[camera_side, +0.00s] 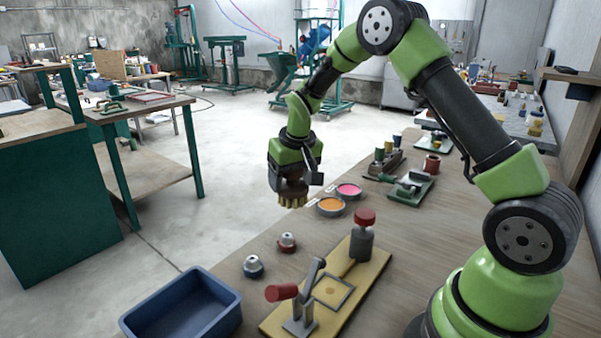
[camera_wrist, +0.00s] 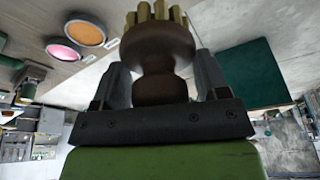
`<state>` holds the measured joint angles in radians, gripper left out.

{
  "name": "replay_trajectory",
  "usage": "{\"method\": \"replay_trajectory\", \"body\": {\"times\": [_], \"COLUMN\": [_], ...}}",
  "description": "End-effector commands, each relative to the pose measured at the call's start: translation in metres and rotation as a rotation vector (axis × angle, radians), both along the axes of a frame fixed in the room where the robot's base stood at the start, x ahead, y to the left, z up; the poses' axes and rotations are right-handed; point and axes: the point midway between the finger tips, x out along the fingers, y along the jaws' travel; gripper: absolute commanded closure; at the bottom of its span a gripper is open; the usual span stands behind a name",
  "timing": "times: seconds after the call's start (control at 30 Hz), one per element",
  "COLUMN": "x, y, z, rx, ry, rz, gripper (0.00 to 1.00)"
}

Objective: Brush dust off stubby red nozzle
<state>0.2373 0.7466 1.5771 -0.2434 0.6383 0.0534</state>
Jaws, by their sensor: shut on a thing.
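My gripper (camera_side: 290,179) is shut on a brush with a dark brown knob handle and yellowish bristles (camera_side: 292,200). It holds the brush bristles down above the left edge of the bench. In the wrist view the two fingers flank the brush's brown handle (camera_wrist: 160,52), with the bristles at the top edge. The stubby red nozzle (camera_side: 287,244), a red base with a pale metal top, stands on the bench, nearer the camera than the brush and apart from it. Dust on it is too small to make out. It is not visible in the wrist view.
A blue-based nozzle (camera_side: 253,267) stands near the red one. A blue bin (camera_side: 185,310) and a yellow board with a clamp (camera_side: 375,270) lie nearer the camera. Orange (camera_side: 331,206) and pink (camera_side: 348,190) dishes sit right of the brush. Bare wood surrounds the nozzles.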

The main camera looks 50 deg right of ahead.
Motion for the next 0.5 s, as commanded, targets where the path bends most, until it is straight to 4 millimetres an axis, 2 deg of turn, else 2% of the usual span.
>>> {"method": "replay_trajectory", "body": {"times": [0.5], "x": [0.000], "y": [-0.001], "z": [-0.050], "rx": [0.001], "ry": [0.002], "rz": [-0.001], "gripper": [0.51]}}
